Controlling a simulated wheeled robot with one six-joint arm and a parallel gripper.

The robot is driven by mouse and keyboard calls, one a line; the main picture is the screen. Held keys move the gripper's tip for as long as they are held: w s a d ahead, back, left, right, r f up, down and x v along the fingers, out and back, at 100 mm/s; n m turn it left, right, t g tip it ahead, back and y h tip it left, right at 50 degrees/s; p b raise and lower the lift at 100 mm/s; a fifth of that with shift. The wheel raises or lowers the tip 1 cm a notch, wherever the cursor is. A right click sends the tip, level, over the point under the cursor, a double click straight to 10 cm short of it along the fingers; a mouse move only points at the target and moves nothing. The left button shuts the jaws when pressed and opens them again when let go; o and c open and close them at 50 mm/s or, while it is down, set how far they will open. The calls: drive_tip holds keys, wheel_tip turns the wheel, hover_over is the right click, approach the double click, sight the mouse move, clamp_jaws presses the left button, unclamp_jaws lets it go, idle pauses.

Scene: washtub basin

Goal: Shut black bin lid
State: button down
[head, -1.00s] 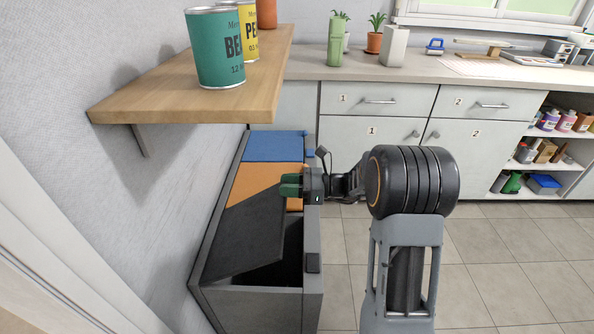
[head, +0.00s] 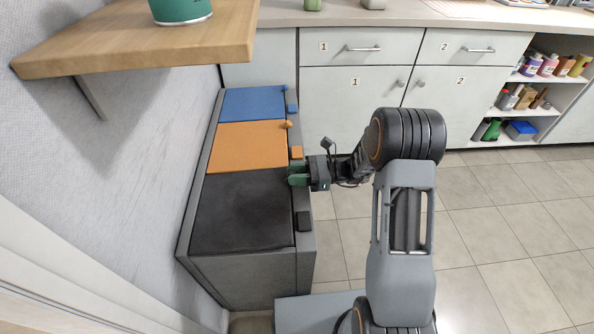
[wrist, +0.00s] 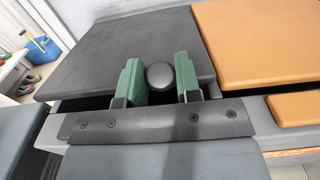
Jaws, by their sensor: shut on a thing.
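The black bin lid (head: 245,215) lies nearly flat over the front compartment of the bin unit (head: 250,280) in the head view. It also shows in the wrist view (wrist: 110,48), where a dark gap is visible below its front edge. My gripper (head: 297,176) is at the lid's right edge. In the wrist view the two green fingers of my gripper (wrist: 157,84) stand on either side of the lid's round black knob (wrist: 160,75) and are shut on it.
An orange lid (head: 245,147) and a blue lid (head: 253,104) lie shut behind it. A wooden shelf (head: 150,50) juts from the wall above left. Cabinets (head: 350,90) stand at the back. The tiled floor (head: 500,230) to the right is clear.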

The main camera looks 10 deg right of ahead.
drive_tip(key=shift+f, duration=0.1)
drive_tip(key=c, duration=0.9)
unclamp_jaws()
drive_tip(key=shift+o, duration=0.2)
drive_tip(key=d+p, duration=0.2)
drive_tip(key=d, duration=1.2)
drive_tip(key=shift+s, duration=0.2)
drive_tip(key=shift+a, duration=0.1)
